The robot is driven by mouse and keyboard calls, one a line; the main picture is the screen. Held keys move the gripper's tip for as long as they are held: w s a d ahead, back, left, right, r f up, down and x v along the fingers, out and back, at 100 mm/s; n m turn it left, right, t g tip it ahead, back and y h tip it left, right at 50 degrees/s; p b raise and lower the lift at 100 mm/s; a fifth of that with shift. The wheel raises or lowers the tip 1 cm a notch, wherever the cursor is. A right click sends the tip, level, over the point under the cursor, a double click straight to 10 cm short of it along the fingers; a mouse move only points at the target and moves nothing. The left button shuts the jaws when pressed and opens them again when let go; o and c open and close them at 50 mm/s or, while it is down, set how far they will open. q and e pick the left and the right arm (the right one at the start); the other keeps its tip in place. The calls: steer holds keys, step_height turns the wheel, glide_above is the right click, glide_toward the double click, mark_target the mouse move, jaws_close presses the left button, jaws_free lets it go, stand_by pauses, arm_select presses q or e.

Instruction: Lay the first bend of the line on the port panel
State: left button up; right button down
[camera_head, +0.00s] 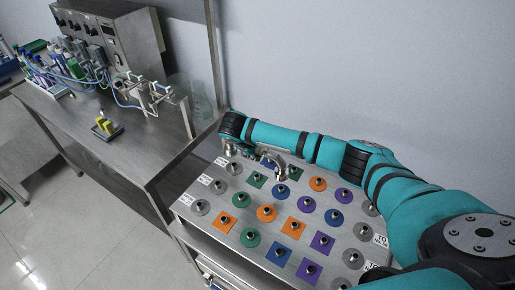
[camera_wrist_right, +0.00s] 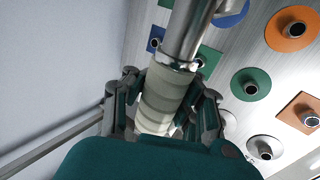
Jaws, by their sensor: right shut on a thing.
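The port panel (camera_head: 287,209) is a steel plate in the lower right of the head view. It carries rows of short metal ports on coloured discs and squares, with grey discs at the row ends. My right gripper (camera_wrist_right: 166,100) is shut on the pale ribbed sleeve (camera_wrist_right: 160,98) of a shiny metal pipe bend (camera_wrist_right: 188,30). In the head view the bend (camera_head: 281,163) shows over the panel's back rows, partly hidden by my arm. I cannot tell whether its ends touch any port. My left gripper is out of view.
A steel bench (camera_head: 110,150) stands at left with a control box (camera_head: 115,38), tubing, bottles and a small dark tray with yellow pieces (camera_head: 106,128). A vertical post (camera_head: 216,55) rises between bench and panel. The wall is close behind. The panel's front rows are clear.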

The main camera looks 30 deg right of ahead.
steer(key=shift+d+f+b, duration=0.2)
steer(key=shift+f+b, duration=0.25)
steer(key=shift+f, duration=0.75)
steer(key=shift+d+f+b, duration=0.15)
steer(key=shift+f+b, duration=0.25)
steer(key=shift+f, duration=0.75)
steer(key=shift+f, duration=0.15)
steer(key=shift+f+b, duration=0.9)
steer(key=shift+f, duration=0.9)
steer(key=shift+f, duration=0.2)
steer(key=c, duration=1)
jaws_free()
steer(key=shift+c, duration=0.2)
steer(key=shift+f, duration=0.1)
steer(key=v, duration=1.2)
